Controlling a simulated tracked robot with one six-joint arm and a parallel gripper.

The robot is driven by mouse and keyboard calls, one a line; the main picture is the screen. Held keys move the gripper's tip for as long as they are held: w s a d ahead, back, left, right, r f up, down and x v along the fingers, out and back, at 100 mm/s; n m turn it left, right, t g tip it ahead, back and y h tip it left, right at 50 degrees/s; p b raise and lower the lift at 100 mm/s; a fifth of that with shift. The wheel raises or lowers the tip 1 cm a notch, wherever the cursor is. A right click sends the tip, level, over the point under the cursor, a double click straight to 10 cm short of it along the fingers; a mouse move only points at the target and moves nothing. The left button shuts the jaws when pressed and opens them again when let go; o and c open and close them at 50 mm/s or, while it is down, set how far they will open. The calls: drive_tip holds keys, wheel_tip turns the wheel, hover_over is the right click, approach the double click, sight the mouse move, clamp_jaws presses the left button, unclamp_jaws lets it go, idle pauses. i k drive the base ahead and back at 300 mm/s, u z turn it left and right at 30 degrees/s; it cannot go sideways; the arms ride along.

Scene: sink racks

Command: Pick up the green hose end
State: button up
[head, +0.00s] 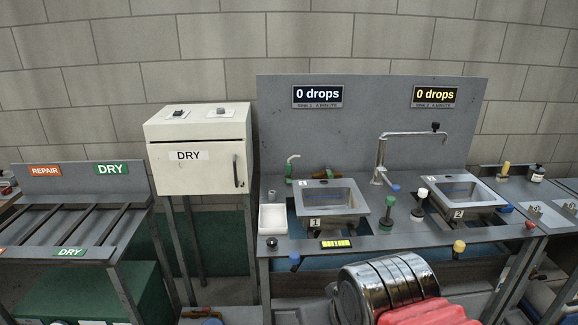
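A pale green curved hose end (291,160) stands up at the back left of sink 1 (331,204). It looks small and hooked, with its open tip turned to the right. Its lower part is partly hidden, and I cannot tell what it joins. My gripper is not in view.
A tall bent faucet (385,155) rises between sink 1 and sink 2 (464,196). A white tray (273,219) sits left of sink 1. A cream DRY cabinet (200,150) stands further left, beside a slatted rack (70,222).

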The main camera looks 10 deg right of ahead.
sight(288, 165)
drive_tip(key=i, duration=1.2)
drive_tip(key=u, duration=0.05)
